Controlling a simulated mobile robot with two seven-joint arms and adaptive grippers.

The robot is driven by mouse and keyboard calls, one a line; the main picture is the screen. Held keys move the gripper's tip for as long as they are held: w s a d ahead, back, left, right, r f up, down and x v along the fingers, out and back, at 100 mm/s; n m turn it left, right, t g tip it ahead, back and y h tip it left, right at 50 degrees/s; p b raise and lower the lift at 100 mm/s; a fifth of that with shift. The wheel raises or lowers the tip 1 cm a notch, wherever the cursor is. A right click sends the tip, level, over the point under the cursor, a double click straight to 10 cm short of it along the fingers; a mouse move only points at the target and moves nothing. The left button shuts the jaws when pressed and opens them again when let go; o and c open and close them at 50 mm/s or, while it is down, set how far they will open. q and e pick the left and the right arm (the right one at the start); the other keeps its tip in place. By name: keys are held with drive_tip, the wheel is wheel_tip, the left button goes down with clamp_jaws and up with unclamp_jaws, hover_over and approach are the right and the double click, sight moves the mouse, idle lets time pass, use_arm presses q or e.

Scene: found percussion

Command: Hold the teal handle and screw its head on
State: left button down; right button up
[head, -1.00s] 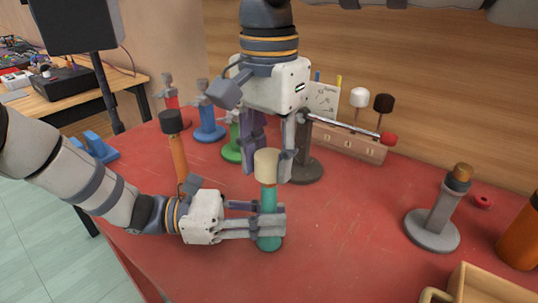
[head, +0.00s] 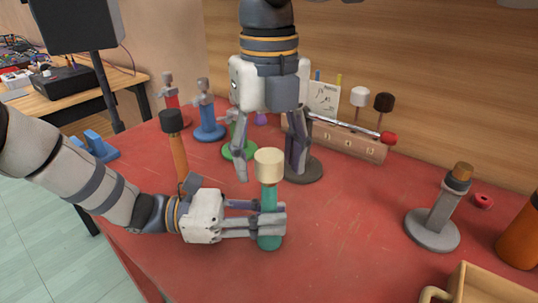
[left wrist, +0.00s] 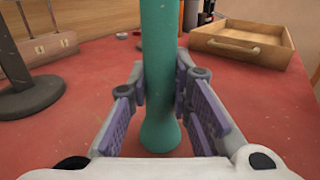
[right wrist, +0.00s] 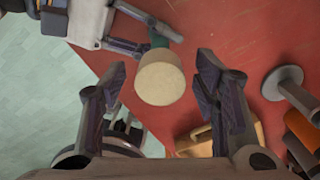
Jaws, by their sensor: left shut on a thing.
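The teal handle (head: 269,203) stands upright on the red table, with a cream head (head: 269,164) on its top end. My left gripper (head: 268,220) is shut on the teal handle from the left; in the left wrist view its pads close around the teal shaft (left wrist: 160,70). My right gripper (head: 270,168) points down above and behind the head, fingers spread wide. In the right wrist view the cream head (right wrist: 160,80) lies between the open fingers, touching neither. Whether the head is fully seated cannot be told.
An orange-handled mallet with a black head (head: 171,122) stands left of the handle. A rack with mallets (head: 350,140) is at the back. A grey stand (head: 433,235) and a wooden tray (head: 485,285) are at the right. The table between is clear.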

drive_tip(key=shift+r, duration=0.1)
use_arm(q)
drive_tip(key=c, duration=1.4)
unclamp_jaws()
use_arm(e)
wheel_tip(320, 180, up, 12)
use_arm(q)
drive_tip(key=shift+a, duration=0.1)
drive_tip(key=a, duration=1.1)
drive_tip(key=shift+a, duration=0.4)
